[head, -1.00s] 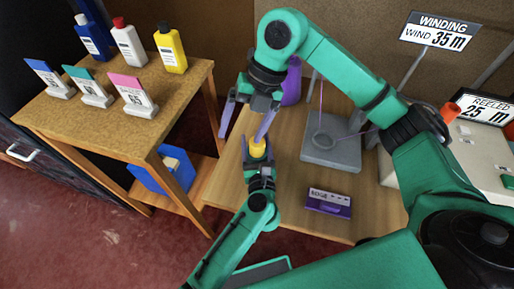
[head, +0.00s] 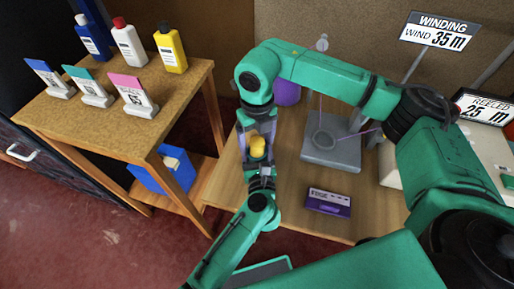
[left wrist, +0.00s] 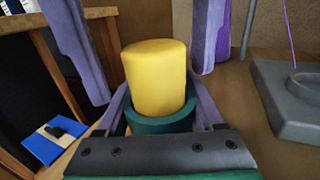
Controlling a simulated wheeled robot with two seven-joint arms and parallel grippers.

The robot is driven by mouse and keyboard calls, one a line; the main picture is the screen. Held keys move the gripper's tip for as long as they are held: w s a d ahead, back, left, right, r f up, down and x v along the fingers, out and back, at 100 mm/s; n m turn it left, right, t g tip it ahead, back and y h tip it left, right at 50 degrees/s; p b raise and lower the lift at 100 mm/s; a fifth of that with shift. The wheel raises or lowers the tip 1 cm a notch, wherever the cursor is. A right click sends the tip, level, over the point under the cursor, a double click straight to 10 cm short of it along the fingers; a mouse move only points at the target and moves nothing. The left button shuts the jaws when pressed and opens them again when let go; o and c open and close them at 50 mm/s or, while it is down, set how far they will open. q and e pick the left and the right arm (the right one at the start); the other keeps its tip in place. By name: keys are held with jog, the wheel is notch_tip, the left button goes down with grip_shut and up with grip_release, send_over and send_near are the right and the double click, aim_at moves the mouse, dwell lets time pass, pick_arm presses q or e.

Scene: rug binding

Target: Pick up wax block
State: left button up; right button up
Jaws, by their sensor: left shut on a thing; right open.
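The wax block appears to be the yellow rounded cylinder (head: 257,146), which also shows large in the left wrist view (left wrist: 156,78). It stands upright in a dark green cup (left wrist: 162,122). My left gripper (left wrist: 160,112) is shut on this cup, its purple fingers on either side, and holds it above the wooden table. My right gripper (head: 257,138) points down from above, open. Its fingers stand on either side of the yellow cylinder, apparently apart from it. In the left wrist view, gaps show between the cylinder and these fingers.
A grey plate (head: 331,155) with a ring and purple thread lies on the table (head: 290,200). A side table (head: 120,118) at left carries bottles and cards; a blue bin (head: 170,172) is below.

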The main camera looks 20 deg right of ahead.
aim_at(258, 161)
jog(key=shift+f, duration=0.2)
grip_shut()
notch_tip(258, 161, up, 10)
jog(key=shift+r, duration=0.1)
pick_arm(q)
jog(key=o, duration=1.5)
jog(key=s, duration=0.3)
jog(key=s+a, duration=0.1)
jog(key=s, duration=0.3)
jog(key=s+a, duration=0.1)
jog(key=s, duration=0.3)
jog(key=shift+s+f, duration=0.1)
jog(key=shift+s, duration=0.3)
